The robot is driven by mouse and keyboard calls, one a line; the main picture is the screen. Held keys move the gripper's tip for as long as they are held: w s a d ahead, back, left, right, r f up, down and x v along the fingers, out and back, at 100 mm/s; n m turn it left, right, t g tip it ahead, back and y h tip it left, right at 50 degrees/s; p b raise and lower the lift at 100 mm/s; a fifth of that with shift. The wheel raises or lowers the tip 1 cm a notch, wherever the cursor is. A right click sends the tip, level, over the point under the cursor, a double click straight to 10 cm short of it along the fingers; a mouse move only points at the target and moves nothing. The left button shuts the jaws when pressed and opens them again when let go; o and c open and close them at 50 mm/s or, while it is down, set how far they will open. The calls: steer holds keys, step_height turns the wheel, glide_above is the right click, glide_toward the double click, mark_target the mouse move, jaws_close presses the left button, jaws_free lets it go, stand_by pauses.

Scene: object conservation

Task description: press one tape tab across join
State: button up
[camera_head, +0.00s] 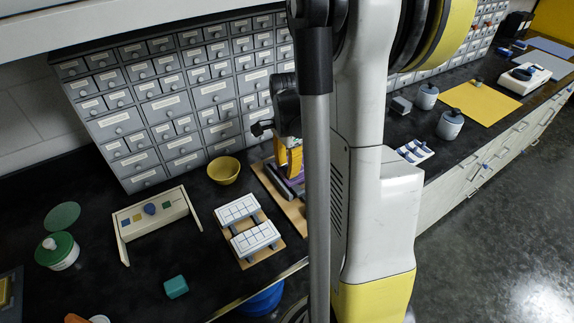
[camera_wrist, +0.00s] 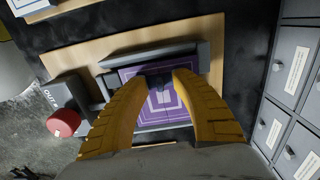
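Two purple panels with pale line patterns (camera_wrist: 132,73) lie between grey rails on a wooden board in the wrist view. A seam runs between them, partly hidden by my fingers. The purple work also shows in the head view (camera_head: 290,186), partly behind my arm. My gripper (camera_wrist: 159,80) points down at the panels, its yellow fingers some way apart at the tips. A small dark shape fills the space between the tips; I cannot tell whether it is a held tab or part of the gripper. Contact with the panels is unclear. A white holder with blue strips (camera_head: 415,151) stands right of my arm.
A grey block marked OUT with a red knob (camera_wrist: 63,123) stands beside the rails. Drawer cabinets (camera_head: 170,90) line the back. A yellow bowl (camera_head: 223,170) and white tiled blocks (camera_head: 255,239) stand left of the wooden board. Dark counter shows at the front left.

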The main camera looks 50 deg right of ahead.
step_height(320, 180, up, 12)
stand_by(0.5)
steer(key=shift+d, duration=0.1)
